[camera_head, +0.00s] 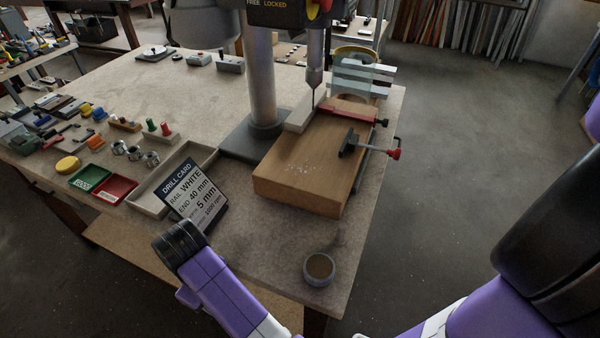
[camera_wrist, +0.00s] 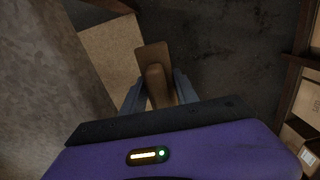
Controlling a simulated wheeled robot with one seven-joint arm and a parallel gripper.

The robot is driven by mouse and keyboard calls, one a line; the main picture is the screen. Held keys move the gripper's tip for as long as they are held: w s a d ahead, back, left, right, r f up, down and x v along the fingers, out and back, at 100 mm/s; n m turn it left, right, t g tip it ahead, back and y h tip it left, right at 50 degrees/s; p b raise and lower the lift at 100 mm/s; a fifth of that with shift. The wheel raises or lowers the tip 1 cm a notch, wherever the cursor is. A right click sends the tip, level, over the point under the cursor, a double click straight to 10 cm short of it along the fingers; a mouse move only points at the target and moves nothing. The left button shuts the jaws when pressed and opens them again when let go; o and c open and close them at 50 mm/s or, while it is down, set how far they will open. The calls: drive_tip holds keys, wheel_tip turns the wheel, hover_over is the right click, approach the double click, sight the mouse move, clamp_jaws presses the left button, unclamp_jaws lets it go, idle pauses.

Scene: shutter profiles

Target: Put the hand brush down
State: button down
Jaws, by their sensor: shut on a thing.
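The hand brush (camera_wrist: 153,56) shows in the wrist view as a brown wooden piece with a rounded handle towards me. My gripper (camera_wrist: 158,90) is shut on its handle, with a grey-blue finger on each side. The brush is held in the air; dark floor and part of a pale board show beyond it. Its bristles are not visible. In the head view my arm reaches to the front edge of the workbench (camera_head: 265,245); the brush and the gripper's fingers do not show there.
The bench bears a drill press (camera_head: 262,90), a wooden block (camera_head: 305,170), a red-handled clamp (camera_head: 370,147), a drill card (camera_head: 195,192), a shallow tray (camera_head: 150,200) and a small round cup (camera_head: 319,269). Bare bench top lies between the card and the cup.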

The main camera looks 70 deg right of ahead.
drive_tip(key=shift+w+a+r, duration=0.15)
drive_tip(key=shift+w+a, duration=0.05)
drive_tip(key=shift+a, duration=0.35)
drive_tip(key=shift+w+a+r, duration=0.15)
drive_tip(key=shift+a, duration=0.4)
